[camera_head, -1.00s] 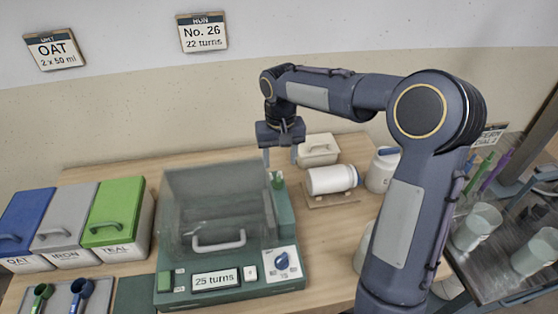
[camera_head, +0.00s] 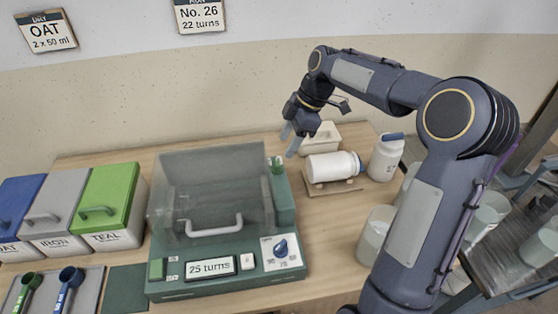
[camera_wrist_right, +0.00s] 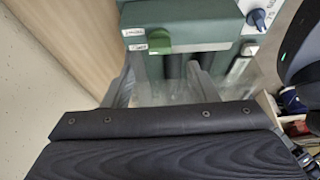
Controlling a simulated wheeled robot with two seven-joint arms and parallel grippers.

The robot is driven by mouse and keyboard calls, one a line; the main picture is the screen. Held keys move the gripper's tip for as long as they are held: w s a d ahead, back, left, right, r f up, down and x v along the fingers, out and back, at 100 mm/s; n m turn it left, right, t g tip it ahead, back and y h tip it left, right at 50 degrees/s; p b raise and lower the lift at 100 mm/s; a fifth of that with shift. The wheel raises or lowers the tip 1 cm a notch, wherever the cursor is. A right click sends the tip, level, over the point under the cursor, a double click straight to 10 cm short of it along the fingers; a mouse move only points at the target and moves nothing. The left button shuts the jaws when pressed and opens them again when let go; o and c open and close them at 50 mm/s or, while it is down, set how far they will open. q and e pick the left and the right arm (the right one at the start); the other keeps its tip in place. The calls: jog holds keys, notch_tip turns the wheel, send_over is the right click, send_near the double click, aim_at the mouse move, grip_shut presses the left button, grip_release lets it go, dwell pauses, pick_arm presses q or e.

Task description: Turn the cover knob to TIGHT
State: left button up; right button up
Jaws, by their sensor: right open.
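The machine (camera_head: 160,290) has a clear grey cover (camera_head: 210,185) lying shut over it, with a pale handle. A green knob (camera_head: 277,164) sits at the back right on the machine's green side post, and I take it for the cover knob. The right wrist view shows this knob (camera_wrist_right: 147,39) beside two small white labels, too small to read. A blue knob (camera_head: 281,248) sits on the white front panel. My right gripper (camera_head: 289,140) is open and empty, above and just behind the green knob, apart from it. My left gripper is out of view.
A white bottle (camera_head: 331,166) lies on a wooden stand right of the machine. A pale lidded box (camera_head: 322,138) and a white jar (camera_head: 386,157) stand near it. Blue, grey and green-lidded bins (camera_head: 112,205) stand to the left.

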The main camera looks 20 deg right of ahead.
aim_at(277, 162)
jog(key=x, duration=0.7)
jog(key=shift+r, duration=0.1)
jog(key=c, duration=1)
